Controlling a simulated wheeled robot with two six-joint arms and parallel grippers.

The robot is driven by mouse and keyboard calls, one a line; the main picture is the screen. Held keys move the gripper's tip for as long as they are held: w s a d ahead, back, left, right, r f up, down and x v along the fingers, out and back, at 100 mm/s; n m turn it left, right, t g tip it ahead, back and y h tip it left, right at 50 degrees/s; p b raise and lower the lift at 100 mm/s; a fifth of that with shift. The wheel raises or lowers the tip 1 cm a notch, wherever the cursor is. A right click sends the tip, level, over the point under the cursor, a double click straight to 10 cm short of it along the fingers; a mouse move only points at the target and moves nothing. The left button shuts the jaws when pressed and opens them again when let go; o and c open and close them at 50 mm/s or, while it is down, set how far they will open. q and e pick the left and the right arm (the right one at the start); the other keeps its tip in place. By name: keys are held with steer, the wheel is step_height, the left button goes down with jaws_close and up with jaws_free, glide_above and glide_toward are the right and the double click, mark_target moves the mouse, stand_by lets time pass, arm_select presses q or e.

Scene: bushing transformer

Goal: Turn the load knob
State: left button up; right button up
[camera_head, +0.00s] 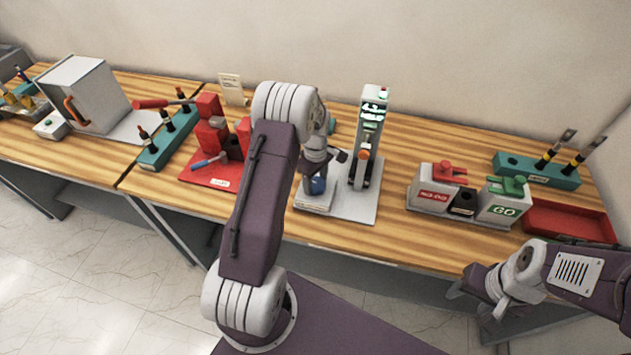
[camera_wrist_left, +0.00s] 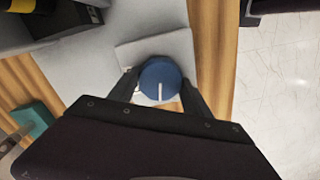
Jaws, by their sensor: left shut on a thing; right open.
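The load knob (camera_wrist_left: 160,75) is a round blue knob with a white line on its top, set on a small light box (camera_head: 313,203). In the left wrist view the white line points toward the bottom of the picture. My left gripper (camera_wrist_left: 160,88) comes down over the knob, with a dark finger on each side, and is shut on it. In the head view a bit of the blue knob (camera_head: 317,186) shows below the left gripper (camera_head: 318,178); the fingers there are partly hidden. My right gripper (camera_head: 478,298) is open and empty, off the table's front edge at the lower right.
A grey tester with a lit display (camera_head: 373,108) stands on the same light base plate (camera_head: 355,205), right of the knob. A red press (camera_head: 209,136) stands left. NO GO and GO bins (camera_head: 434,188) and a red tray (camera_head: 570,221) are at the right.

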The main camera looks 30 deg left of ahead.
mark_target(316, 183)
arm_select(q)
steer(key=shift+s, duration=0.1)
steer(key=o, duration=1.4)
steer(key=shift+d, duration=0.1)
steer(key=shift+r, duration=0.35)
step_height(316, 183, up, 8)
steer(key=shift+r+b, duration=0.15)
steer(key=shift+b, duration=0.35)
